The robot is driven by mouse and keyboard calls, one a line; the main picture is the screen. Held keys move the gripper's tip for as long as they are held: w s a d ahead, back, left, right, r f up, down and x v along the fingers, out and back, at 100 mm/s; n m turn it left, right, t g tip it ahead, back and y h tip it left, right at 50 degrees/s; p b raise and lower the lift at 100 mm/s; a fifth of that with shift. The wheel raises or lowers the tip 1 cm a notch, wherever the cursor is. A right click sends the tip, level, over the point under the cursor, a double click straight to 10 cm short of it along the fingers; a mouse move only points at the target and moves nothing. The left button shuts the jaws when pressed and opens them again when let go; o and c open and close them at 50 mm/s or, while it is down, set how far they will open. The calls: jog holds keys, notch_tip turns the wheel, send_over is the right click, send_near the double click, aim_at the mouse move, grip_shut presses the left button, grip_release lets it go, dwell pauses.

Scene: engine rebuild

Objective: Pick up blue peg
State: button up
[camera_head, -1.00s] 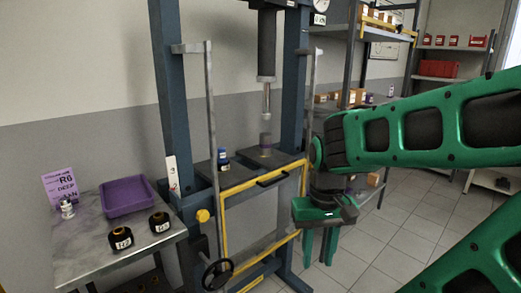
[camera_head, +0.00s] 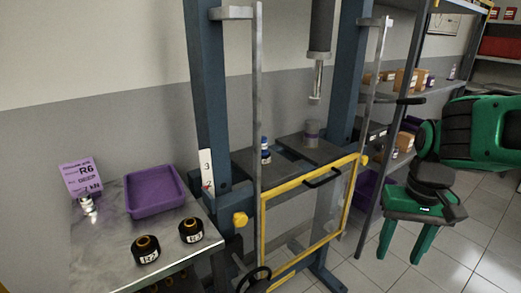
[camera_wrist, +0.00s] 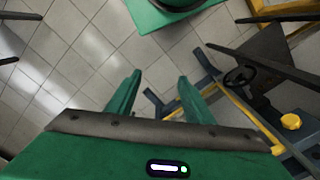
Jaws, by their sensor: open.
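A small blue peg (camera_head: 265,151) with a pale band stands upright on the left part of the dark press bed, behind the yellow-framed guard. My gripper (camera_head: 404,245) is green and hangs fingers down over the floor, to the right of the press and well apart from the peg. Its two fingers are spread with nothing between them. In the wrist view my gripper (camera_wrist: 157,92) also shows open and empty above the tiled floor. The peg cannot be made out in the wrist view.
The press's yellow guard frame (camera_head: 262,232) and upright rods stand before the bed. A grey cylinder (camera_head: 312,133) stands on the bed's right part, below the ram (camera_head: 318,78). A side table holds a purple tray (camera_head: 155,205) and black labelled parts (camera_head: 191,230). Shelves stand behind right.

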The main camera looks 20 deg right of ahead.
jog(key=w+n+t, duration=0.3)
jog(key=w+n, duration=0.1)
jog(key=w, duration=0.6)
jog(key=n+t+y, duration=0.6)
jog(key=n+t, duration=0.2)
jog(key=t, duration=0.1)
send_near(266, 140)
jog(key=w, duration=0.1)
jog(key=x, duration=1.1)
jog(key=shift+s+a+f, duration=0.2)
jog(key=shift+a, duration=0.05)
jog(key=shift+c, duration=0.6)
grip_shut()
